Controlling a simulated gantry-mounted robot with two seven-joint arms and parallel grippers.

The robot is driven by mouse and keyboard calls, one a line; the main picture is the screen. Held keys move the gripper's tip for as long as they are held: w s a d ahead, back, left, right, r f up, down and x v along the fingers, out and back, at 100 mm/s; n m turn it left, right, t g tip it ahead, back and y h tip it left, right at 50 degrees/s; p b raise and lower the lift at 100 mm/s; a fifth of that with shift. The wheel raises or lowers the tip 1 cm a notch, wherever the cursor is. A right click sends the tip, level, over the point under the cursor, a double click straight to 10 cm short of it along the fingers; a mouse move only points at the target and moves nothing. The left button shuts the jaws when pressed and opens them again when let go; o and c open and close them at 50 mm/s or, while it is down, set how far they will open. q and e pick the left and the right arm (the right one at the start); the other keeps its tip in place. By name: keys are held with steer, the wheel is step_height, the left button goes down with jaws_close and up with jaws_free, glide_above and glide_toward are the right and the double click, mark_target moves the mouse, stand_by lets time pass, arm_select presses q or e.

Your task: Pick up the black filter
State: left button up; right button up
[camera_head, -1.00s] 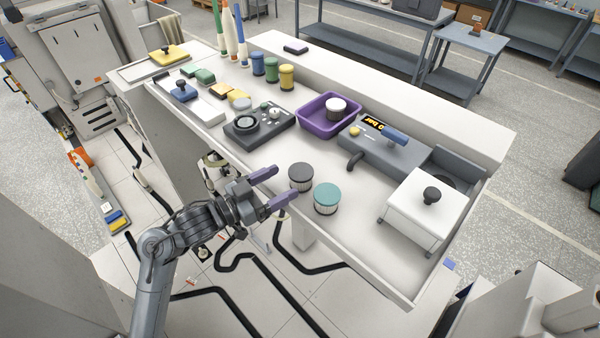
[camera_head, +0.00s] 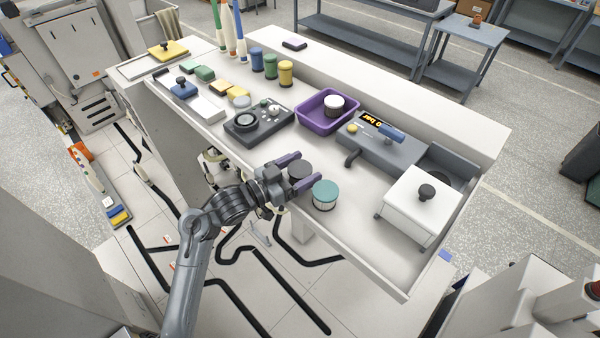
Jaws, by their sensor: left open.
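The black filter (camera_head: 300,169) is a short round cylinder with a dark top, standing on the white bench near its front edge. My left gripper (camera_head: 302,172) is open, with one purple-grey finger on the far left side of the filter and the other on its near right side. The filter sits between the fingers, and its lower part is partly hidden by them. I cannot tell whether either finger touches it. My right gripper is not in view.
A teal-topped filter (camera_head: 325,194) stands close to the right of the near finger. Behind are a purple bin (camera_head: 312,118) holding a white-topped cylinder (camera_head: 334,103), a grey gauge unit (camera_head: 385,153) and a black dial plate (camera_head: 258,123). A white box (camera_head: 418,207) stands at the right.

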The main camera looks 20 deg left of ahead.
arm_select(q)
steer(key=c, duration=0.8)
steer(key=shift+r, duration=0.1)
